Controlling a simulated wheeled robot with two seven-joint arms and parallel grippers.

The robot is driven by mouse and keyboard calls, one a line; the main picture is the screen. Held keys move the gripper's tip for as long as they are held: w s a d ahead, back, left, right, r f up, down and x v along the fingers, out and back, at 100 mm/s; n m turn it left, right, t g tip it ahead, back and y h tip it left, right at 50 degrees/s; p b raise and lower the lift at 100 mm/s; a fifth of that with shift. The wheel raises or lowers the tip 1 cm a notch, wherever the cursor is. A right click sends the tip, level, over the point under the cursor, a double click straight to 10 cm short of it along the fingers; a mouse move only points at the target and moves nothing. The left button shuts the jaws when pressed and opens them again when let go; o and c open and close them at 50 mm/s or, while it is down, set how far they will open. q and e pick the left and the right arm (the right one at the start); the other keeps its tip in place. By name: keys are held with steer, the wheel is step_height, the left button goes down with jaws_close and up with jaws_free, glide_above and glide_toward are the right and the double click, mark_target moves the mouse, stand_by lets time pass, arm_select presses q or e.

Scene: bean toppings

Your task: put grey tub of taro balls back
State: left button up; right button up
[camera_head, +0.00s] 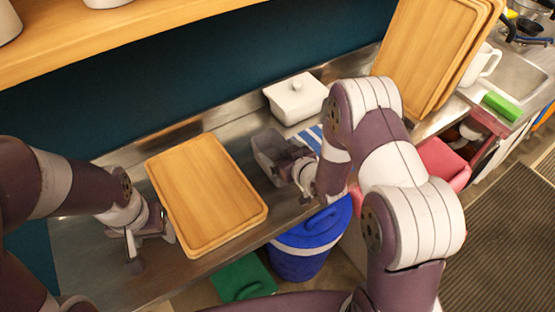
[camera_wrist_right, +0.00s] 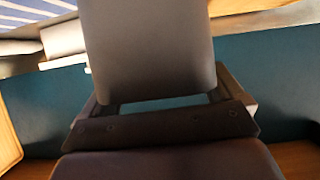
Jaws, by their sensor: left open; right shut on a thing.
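The grey tub (camera_head: 266,146) stands at the middle of the metal counter, between the wooden board and the striped cloth. My right gripper (camera_head: 291,166) is at the tub's right side and shut on it. In the right wrist view the grey tub (camera_wrist_right: 150,55) fills the space in front of the gripper (camera_wrist_right: 165,105). The tub's contents cannot be made out. My left gripper (camera_head: 139,240) is open and empty over the counter, left of the board.
A wooden board (camera_head: 205,190) lies on the counter (camera_head: 95,275). A white lidded dish (camera_head: 296,98) and a blue-striped cloth (camera_head: 312,136) are behind the tub. A blue bin (camera_head: 300,255) and a pink bin (camera_head: 443,160) stand in front. Tall boards (camera_head: 425,45) lean at the back right.

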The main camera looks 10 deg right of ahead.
step_height(320, 180, down, 4)
steer(key=shift+s+a+r+p, duration=0.1)
steer(key=shift+a+p, duration=0.05)
steer(key=shift+p, duration=0.25)
steer(key=shift+s+f, duration=0.1)
steer(key=shift+f, duration=0.3)
steer(key=o, duration=0.8)
steer(key=shift+r, duration=0.1)
steer(key=s+d+r+m+g+h+b, duration=0.1)
steer(key=s+d+r+g+h+b, duration=0.1)
steer(key=s+d+r+g+h, duration=0.5)
steer(key=s+r+m+g, duration=0.1)
steer(key=s, duration=0.4)
steer(key=s+r+m+g+y, duration=0.1)
steer(key=s+r, duration=0.1)
steer(key=s, duration=0.3)
steer(key=s+r+m+g+y, duration=0.1)
steer(key=s+r+g, duration=0.1)
steer(key=s, duration=0.3)
steer(key=shift+s+r, duration=0.1)
